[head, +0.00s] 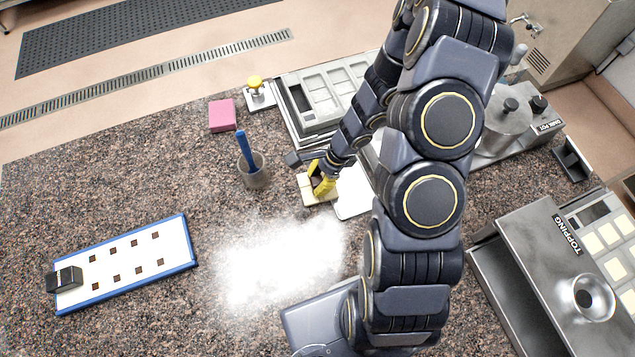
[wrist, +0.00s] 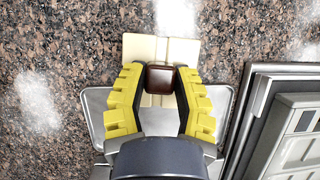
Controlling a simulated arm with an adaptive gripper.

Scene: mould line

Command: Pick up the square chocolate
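A dark brown square chocolate (wrist: 160,77) sits between the two yellow fingers of my gripper (wrist: 160,80) in the wrist view. A fingertip meets it on each side, so the gripper looks shut on it. A pale cream block (wrist: 140,48) with a seam down its middle lies below the chocolate. Whether the chocolate rests on it or is lifted cannot be told. In the head view my gripper (head: 318,180) is over the cream block (head: 315,197), and its fingers mostly hide the chocolate.
A metal tray (wrist: 97,100) adjoins the cream block. A grey mould (head: 335,95) stands behind, with a pink block (head: 222,115) and a cup (head: 254,178) to its left. A blue-edged white board (head: 180,245) with small brown squares lies front left. The topping station (head: 530,260) stands right.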

